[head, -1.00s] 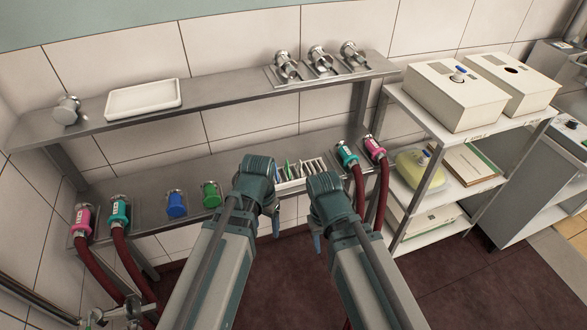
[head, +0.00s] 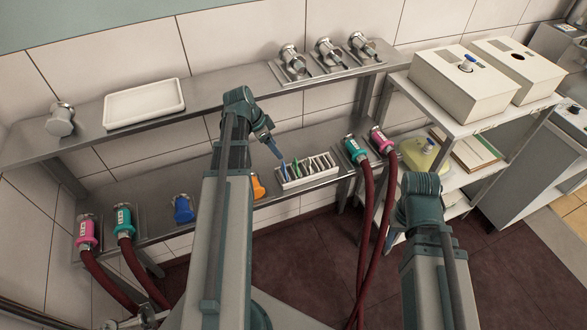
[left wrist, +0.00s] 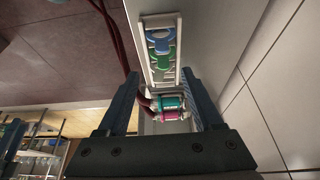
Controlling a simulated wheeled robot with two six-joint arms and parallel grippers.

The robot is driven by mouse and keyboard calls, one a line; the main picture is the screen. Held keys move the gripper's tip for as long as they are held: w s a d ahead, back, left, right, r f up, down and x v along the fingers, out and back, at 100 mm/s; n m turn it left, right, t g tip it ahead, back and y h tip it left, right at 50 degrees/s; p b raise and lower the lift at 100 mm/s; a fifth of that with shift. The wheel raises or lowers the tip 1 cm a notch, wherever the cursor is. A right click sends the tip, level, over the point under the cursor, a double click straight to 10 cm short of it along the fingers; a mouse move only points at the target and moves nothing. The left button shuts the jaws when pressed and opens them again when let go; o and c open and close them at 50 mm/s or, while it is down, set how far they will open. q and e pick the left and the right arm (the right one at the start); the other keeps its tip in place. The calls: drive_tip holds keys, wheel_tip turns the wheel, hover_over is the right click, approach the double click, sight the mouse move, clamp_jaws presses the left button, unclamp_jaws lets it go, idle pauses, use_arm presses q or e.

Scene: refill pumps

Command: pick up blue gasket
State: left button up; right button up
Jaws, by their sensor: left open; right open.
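The blue gasket (head: 283,172) stands on edge at the left end of a white slotted rack (head: 318,178) on the lower shelf. It also shows at the far end of the rack in the left wrist view (left wrist: 158,35). My left gripper (head: 272,146) is just above the blue gasket, pointing down at the rack. In the left wrist view its open, empty fingers (left wrist: 158,74) are either side of the rack's near part. My right gripper (head: 402,218) is away to the right, its fingers mostly hidden.
Teal (head: 355,150) and pink (head: 381,141) hose couplings stand right of the rack. A blue fitting (head: 183,208) and an orange one (head: 258,188) are to its left. The upper shelf (head: 215,105) runs behind and above. A white shelf unit (head: 450,125) stands at the right.

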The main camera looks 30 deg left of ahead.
sight(283, 163)
use_arm(q)
drive_tip(key=shift+b+x, duration=4)
drive_tip(key=shift+x, duration=0.35)
drive_tip(key=f+b, duration=0.3)
drive_tip(key=w+f+b, duration=0.1)
drive_tip(key=shift+d+f+b, duration=0.1)
drive_tip(key=shift+f+b, duration=0.3)
drive_tip(key=shift+w+d+f, duration=0.1)
drive_tip(key=shift+f, duration=0.15)
drive_tip(key=shift+r, duration=0.1)
clamp_jaws()
